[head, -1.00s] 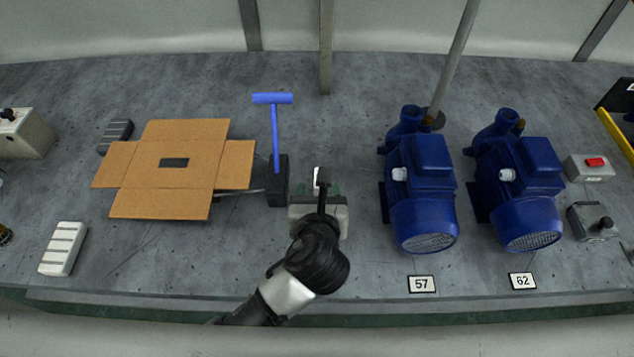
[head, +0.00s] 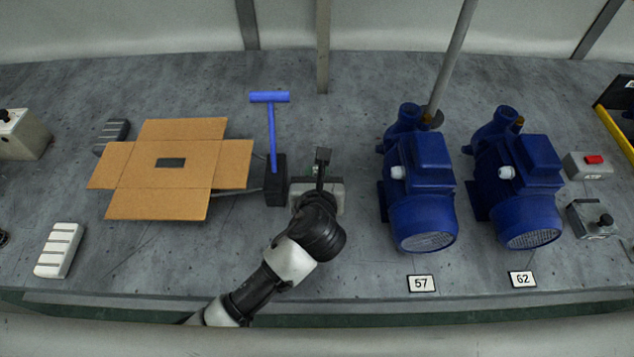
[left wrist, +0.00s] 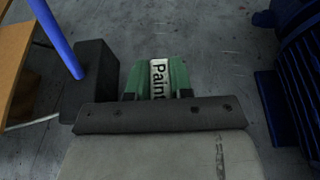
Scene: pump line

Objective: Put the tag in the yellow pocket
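My left gripper (head: 319,176) is over the grey bench, left of the blue pumps. In the left wrist view its green fingers (left wrist: 157,82) press on both sides of a white tag (left wrist: 158,76) with the printed word "Paint", partly hidden by the gripper body. In the head view the tag's white face cannot be made out. A yellow strip (head: 614,136) on a black panel shows at the far right edge, cut off by the frame; I cannot tell whether it is the yellow pocket. My right gripper is not in view.
Two blue pumps (head: 420,185) (head: 515,185) stand right of the gripper, with a grey pole behind. A black block (head: 276,186) with an upright blue T-handle (head: 271,130) is close on the left. A flat cardboard box (head: 200,150) lies beyond. The bench front is mostly clear.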

